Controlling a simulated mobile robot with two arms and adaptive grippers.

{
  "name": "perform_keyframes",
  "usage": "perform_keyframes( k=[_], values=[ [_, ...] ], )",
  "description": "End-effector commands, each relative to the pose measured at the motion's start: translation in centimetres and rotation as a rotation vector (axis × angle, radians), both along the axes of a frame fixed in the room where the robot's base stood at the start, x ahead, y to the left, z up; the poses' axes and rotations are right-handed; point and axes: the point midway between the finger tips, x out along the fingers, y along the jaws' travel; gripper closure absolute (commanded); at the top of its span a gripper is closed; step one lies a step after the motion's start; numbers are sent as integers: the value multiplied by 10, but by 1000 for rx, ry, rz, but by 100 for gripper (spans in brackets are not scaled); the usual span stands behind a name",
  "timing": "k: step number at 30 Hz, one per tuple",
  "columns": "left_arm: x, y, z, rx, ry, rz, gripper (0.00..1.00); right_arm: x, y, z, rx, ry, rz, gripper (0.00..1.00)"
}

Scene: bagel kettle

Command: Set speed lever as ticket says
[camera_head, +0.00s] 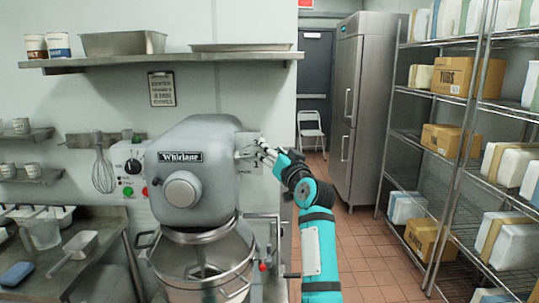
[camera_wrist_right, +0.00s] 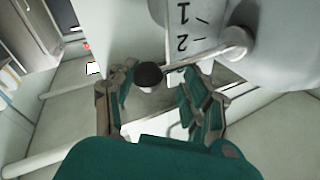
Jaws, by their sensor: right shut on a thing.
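The mixer (camera_head: 192,172), grey and marked "Whirlane", stands at the centre of the head view. Its speed plate (camera_head: 246,146) is on the right side of the head. In the right wrist view the plate (camera_wrist_right: 189,28) shows the numbers 1 and 2. The speed lever (camera_wrist_right: 208,56) runs from its round hub to a black knob (camera_wrist_right: 149,75), passing close by the 2. My left gripper is out of view.
A framed notice (camera_head: 161,89) hangs on the wall; its small text is not clearly legible. The steel bowl (camera_head: 203,265) sits under the mixer head. A work table (camera_head: 108,247) stands left and a wire rack (camera_head: 449,187) right. Tiled floor (camera_head: 363,235) is open between.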

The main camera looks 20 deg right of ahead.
Motion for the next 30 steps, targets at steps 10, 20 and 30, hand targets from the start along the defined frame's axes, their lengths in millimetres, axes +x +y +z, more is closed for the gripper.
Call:
perform_keyframes(
  k=[10, 20, 30],
  values=[
    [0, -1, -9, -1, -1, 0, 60, 2, 2, -22, 69, 4, 4, 100],
    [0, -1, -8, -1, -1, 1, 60, 2, 2, -18, 74, -3, 5, 25],
    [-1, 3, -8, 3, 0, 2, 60, -5, 0, -17, 77, -10, 3, 25]
  ],
)
